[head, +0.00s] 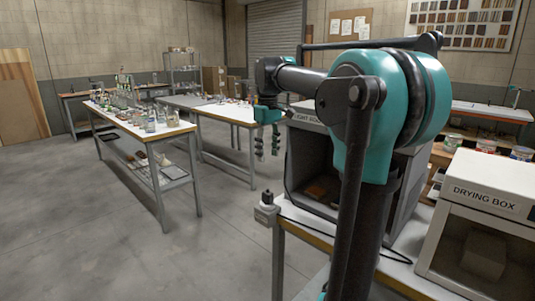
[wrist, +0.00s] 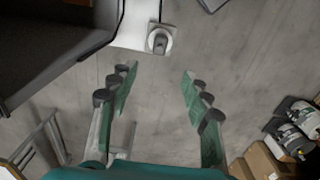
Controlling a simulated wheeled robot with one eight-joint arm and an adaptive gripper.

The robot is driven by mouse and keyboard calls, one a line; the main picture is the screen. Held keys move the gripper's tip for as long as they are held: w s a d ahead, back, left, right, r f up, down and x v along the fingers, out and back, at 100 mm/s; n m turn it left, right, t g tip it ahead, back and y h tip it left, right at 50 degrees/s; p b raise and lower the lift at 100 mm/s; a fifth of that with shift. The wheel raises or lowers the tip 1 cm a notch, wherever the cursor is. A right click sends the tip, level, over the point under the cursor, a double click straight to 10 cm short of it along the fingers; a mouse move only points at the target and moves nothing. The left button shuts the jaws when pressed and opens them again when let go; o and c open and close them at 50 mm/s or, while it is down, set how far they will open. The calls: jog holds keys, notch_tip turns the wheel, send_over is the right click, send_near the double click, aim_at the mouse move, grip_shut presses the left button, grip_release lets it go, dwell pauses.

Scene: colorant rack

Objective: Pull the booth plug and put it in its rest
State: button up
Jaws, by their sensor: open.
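A small dark plug (head: 267,196) stands in a pale grey socket box (head: 266,213) at the near left corner of the booth's table. In the wrist view, a round pale fitting with a grey upright piece (wrist: 160,40) shows at the end of the white table top; I take it for the plug in its socket. My gripper (head: 267,145) is open and empty above that corner, pointing down. In the wrist view its fingers (wrist: 159,73) are spread wide, with the fitting ahead of and between them, apart from both. I cannot identify the rest.
The grey booth (head: 312,172) stands behind the corner, partly hidden by my arm. A black cord (head: 330,235) lies across the table top. A white drying box (head: 487,190) is at right. Tables with glassware (head: 140,122) stand at left, with open floor (head: 90,230) between.

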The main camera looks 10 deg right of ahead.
aim_at(268, 192)
notch_tip(268, 192, down, 17)
jog(key=shift+f, duration=0.1)
dwell(0.6)
grip_shut()
dwell(0.5)
jog(key=shift+r, duration=0.8)
jog(key=shift+r, duration=1.5)
jog(key=shift+r, duration=2)
